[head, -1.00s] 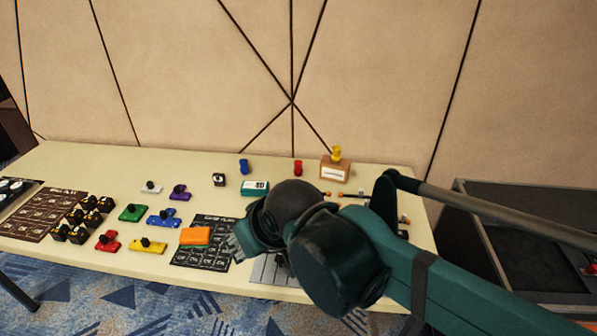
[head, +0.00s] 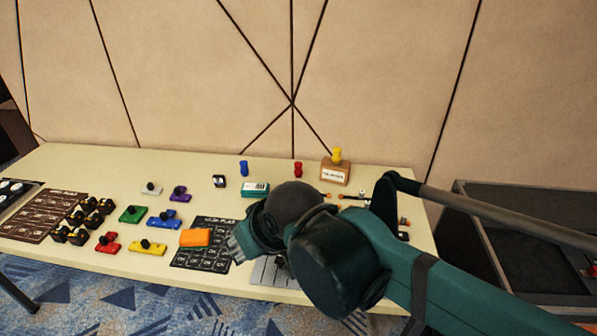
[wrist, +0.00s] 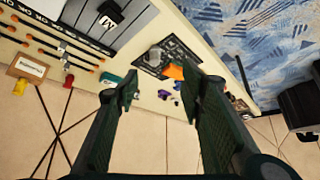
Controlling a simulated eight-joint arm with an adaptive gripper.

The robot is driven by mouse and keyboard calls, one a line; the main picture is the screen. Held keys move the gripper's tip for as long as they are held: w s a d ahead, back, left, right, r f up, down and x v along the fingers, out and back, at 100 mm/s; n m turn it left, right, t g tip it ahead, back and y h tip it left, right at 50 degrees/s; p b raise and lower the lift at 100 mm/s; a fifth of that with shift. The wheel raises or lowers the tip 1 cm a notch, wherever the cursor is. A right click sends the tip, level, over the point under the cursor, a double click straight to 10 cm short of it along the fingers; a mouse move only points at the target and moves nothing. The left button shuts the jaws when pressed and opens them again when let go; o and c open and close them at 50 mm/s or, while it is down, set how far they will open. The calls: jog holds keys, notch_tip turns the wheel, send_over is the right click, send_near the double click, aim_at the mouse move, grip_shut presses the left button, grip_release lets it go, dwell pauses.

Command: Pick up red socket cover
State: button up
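Two red things show in the head view, and I cannot tell surely which is the socket cover. One is a flat red piece with a black knob (head: 108,243), at the table's front left. The other is a small upright red peg-like piece (head: 298,169) near the back edge; it also shows at the left of the wrist view (wrist: 69,81). My gripper (wrist: 165,92) is open, with nothing between its fingers in the wrist view. In the head view my arm hides most of it, above the right part of the table, apart from both red things.
Similar flat pieces in green (head: 133,213), blue (head: 163,218) and yellow (head: 147,247) stand near the flat red one. An orange block (head: 195,237) lies on a black printed sheet (head: 214,256). A brown box (head: 335,174) stands right of the red peg.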

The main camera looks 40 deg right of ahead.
jog(key=shift+w+r, duration=0.1)
jog(key=w+d+r+m+g+h+p, duration=0.1)
jog(key=w+d+r+m, duration=0.1)
jog(key=w+d, duration=0.3)
jog(key=w+d+r+m+g+h+p, duration=0.1)
jog(key=w+d+r+m+p, duration=0.15)
jog(key=w, duration=0.45)
jog(key=m+g+h+p, duration=0.2)
jog(key=m+g+p, duration=0.4)
jog(key=m, duration=0.6)
send_over(297, 165)
jog(key=a, duration=0.2)
notch_tip(297, 165, down, 18)
jog(key=t, duration=0.1)
jog(key=shift+f, duration=0.2)
jog(key=shift+h, duration=0.3)
jog(key=shift+x, duration=1.35)
